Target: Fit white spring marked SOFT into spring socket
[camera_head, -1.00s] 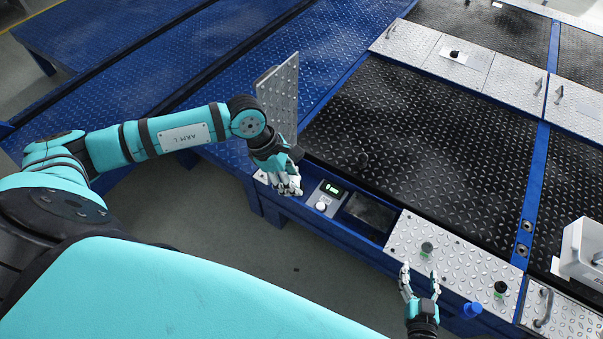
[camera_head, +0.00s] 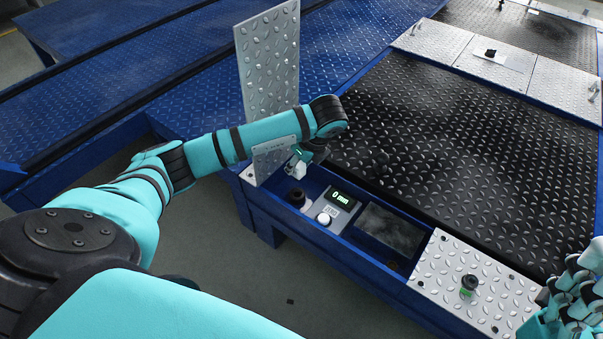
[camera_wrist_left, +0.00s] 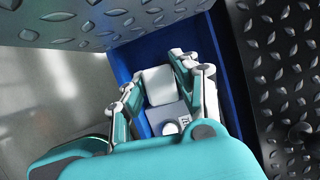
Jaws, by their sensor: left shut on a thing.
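My left gripper (camera_head: 299,163) is over the left end of an open blue compartment, partly hidden by its own arm. Its fingers are closed around a small white piece (camera_wrist_left: 158,85) in the left wrist view, which looks like the white spring; I cannot read a SOFT mark on it. The white piece also shows below the gripper in the head view (camera_head: 297,170). A dark round fitting (camera_head: 297,198), possibly the spring socket, sits in the compartment just below the gripper. My right gripper (camera_head: 572,296) is at the right edge, partly cut off, its grip unclear.
A display box (camera_head: 340,199) with a white button (camera_head: 323,219) stands beside the fitting. A tall silver tread-plate lid (camera_head: 268,60) stands upright behind the left arm. A dark-topped piece with a green band (camera_head: 469,285) stands on the silver plate at right. Black tread plate lies behind.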

